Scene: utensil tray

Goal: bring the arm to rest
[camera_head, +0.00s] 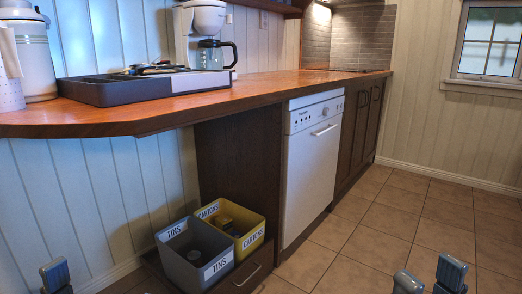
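My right gripper (430,280) is at the bottom edge, low in front of the tiled floor. Its two fingertips stand apart with a gap between them and nothing in it. My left gripper (55,275) is at the bottom left corner, in front of the panelled wall. Only its tip shows, so I cannot tell whether it is open or shut. Both are well below the worktop, and most of both arms is out of view.
A wooden worktop (260,88) carries a dark utensil tray (130,92) and a coffee machine (207,20). Below stand a grey TINS bin (170,262) and a yellow CARTONS bin (248,222), each with items inside. A white dishwasher (308,175) is beside them. The right floor is clear.

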